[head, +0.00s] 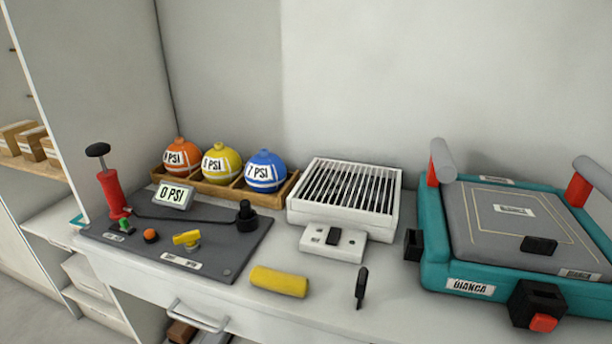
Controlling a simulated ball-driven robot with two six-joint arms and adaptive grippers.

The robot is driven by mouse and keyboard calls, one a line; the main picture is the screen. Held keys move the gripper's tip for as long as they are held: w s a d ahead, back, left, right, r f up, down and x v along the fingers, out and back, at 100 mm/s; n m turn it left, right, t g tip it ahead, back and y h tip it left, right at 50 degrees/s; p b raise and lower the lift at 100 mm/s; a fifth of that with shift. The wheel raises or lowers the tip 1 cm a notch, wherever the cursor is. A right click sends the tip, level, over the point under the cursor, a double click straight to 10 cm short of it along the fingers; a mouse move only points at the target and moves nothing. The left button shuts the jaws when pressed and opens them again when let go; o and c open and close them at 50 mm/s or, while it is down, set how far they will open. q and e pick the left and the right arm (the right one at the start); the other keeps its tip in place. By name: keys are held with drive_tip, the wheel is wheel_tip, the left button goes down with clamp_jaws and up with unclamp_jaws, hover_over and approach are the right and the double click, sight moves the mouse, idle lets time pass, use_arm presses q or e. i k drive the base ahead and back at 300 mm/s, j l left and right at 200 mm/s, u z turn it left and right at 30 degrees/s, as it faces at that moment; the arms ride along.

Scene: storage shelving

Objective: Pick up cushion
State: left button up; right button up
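Nothing in the head view is plainly recognizable as a cushion. A flat grey pad (487,228) with a label is set in a teal frame (436,273) marked BIANCA at the right. I cannot tell whether either is the cushion.
A dark panel (225,262) with a red pump (112,193) and gauge stands at left. Behind it, a wooden tray (208,187) holds orange, yellow and blue balls. A white slotted box (342,222) is in the middle.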

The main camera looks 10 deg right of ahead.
sight(530, 231)
drive_tip(key=z, duration=1.6)
